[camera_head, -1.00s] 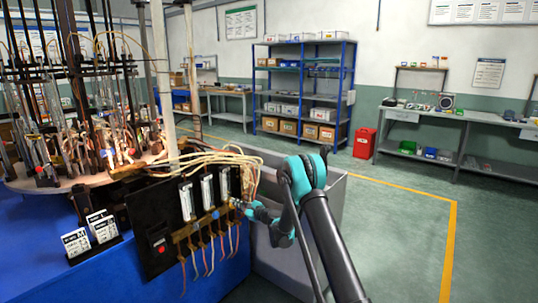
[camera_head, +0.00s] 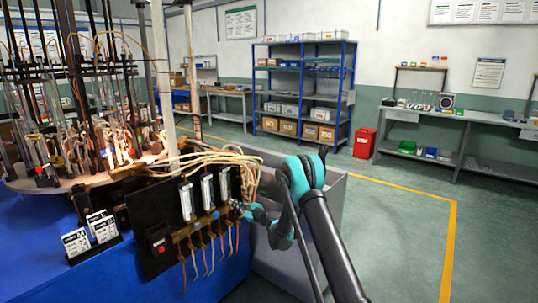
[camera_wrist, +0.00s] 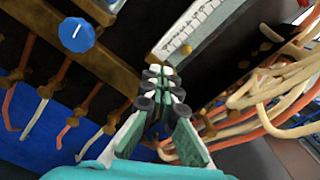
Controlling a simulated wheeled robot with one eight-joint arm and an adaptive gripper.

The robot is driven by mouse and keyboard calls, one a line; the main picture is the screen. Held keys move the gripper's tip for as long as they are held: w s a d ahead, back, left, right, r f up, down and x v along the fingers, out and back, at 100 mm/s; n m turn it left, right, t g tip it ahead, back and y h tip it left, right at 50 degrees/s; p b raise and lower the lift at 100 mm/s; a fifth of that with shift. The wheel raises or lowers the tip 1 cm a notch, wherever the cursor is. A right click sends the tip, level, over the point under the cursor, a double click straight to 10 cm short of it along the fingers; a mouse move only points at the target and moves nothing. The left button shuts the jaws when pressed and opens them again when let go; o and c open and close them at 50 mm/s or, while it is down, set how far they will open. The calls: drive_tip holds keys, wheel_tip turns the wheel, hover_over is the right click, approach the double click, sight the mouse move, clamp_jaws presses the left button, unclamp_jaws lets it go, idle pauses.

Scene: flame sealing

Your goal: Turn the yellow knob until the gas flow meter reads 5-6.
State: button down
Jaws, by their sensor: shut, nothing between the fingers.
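My gripper (camera_head: 238,206) is at the right end of the black meter panel (camera_head: 150,225), low by the rightmost flow meter (camera_head: 225,186). In the wrist view my gripper (camera_wrist: 160,84) has its fingertips together, with nothing seen between them. The fingertips are just below the lower end of a white-scaled flow meter (camera_wrist: 190,30). A small gold spot by the meter's lower end is too small to identify. The meter's reading is not legible.
A blue knob (camera_wrist: 76,35) sits to the left on the brass bar in the wrist view. Pale hoses (camera_wrist: 270,105) bunch close on the right. Orange and white tubes hang below the panel. A glassware carousel (camera_head: 80,180) stands at left.

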drive_tip(key=shift+s+a+f, duration=0.35)
drive_tip(key=shift+s+f, duration=0.1)
idle(0.5)
drive_tip(key=shift+s+a+r, duration=0.1)
drive_tip(key=v, duration=0.6)
drive_tip(key=shift+s+a+r, duration=0.1)
drive_tip(key=shift+s+a, duration=0.05)
idle(0.4)
drive_tip(key=shift+w+a+r, duration=0.15)
drive_tip(key=shift+w+a, duration=0.35)
drive_tip(key=shift+w, duration=0.5)
drive_tip(key=shift+w+a+r, duration=0.15)
drive_tip(key=shift+w+a, duration=0.35)
drive_tip(key=shift+w, duration=0.45)
drive_tip(key=shift+w+a+r, duration=0.15)
drive_tip(key=shift+w+a, duration=0.35)
drive_tip(key=shift+w, duration=0.5)
